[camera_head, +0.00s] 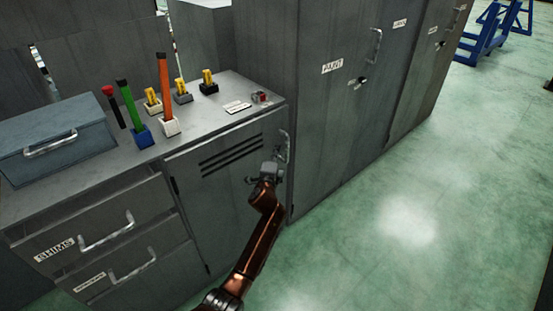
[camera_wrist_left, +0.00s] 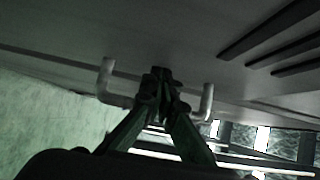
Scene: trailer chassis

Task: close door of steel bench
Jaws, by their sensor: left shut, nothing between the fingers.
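The steel bench (camera_head: 75,182) stands at the left of the head view. Its grey door (camera_head: 222,205), with dark vent slots, is on the bench's right part and looks flush or nearly flush with the front; a small gap cannot be ruled out. The door handle (camera_head: 284,147) is a pale upright bar near the door's right edge. My left gripper (camera_head: 264,178) is shut and empty, close to the door beside the handle. In the left wrist view, its fingertips (camera_wrist_left: 160,76) appear between the handle's two posts (camera_wrist_left: 106,78); contact with the door cannot be told. My right gripper is not in view.
A tall grey cabinet (camera_head: 325,120) adjoins the bench on the right. On the benchtop are a blue-grey toolbox (camera_head: 58,140), colored upright tools (camera_head: 165,95) and small yellow items (camera_head: 208,80). Drawers (camera_head: 100,225) are left of the door. Green floor (camera_head: 430,190) is clear at right.

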